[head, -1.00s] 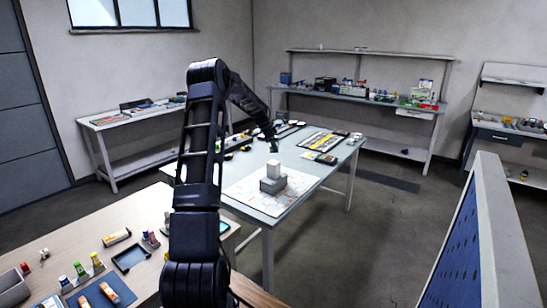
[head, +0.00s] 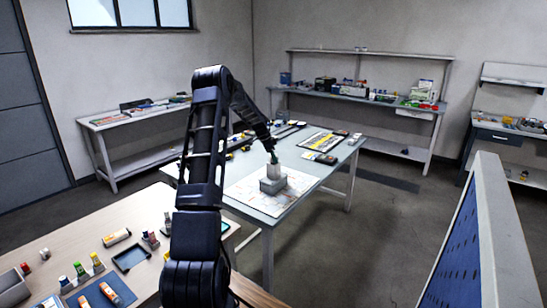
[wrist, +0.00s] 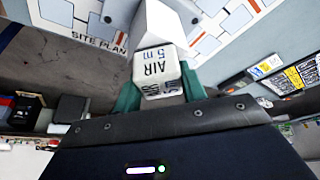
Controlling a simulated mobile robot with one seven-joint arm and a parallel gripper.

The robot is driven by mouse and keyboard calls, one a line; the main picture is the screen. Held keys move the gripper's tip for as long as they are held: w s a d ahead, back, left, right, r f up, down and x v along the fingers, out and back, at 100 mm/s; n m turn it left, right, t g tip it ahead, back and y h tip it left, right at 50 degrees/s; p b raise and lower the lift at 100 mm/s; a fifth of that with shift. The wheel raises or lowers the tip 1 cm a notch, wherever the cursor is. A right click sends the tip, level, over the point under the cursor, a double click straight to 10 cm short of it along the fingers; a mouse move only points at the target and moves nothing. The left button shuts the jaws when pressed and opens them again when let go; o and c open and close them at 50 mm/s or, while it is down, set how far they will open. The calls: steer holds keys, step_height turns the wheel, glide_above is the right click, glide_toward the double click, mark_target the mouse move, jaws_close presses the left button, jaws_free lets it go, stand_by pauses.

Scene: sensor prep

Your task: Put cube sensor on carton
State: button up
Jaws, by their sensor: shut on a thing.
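The cube sensor (wrist: 158,70) is a small white cube with dark "AIR" and blue "5 m" lettering, upside down in the wrist view. My gripper (wrist: 160,92) is shut on it, with a green finger at each side. A white block, which looks like the carton (wrist: 160,25), shows just beyond the cube. In the head view my gripper (head: 274,159) is directly above the white carton (head: 273,171), at its top. The fingers mostly hide the cube there. I cannot tell whether the cube touches the carton.
A wooden bench (head: 80,240) with small containers is at front left.

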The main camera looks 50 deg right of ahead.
steer(key=o, duration=1)
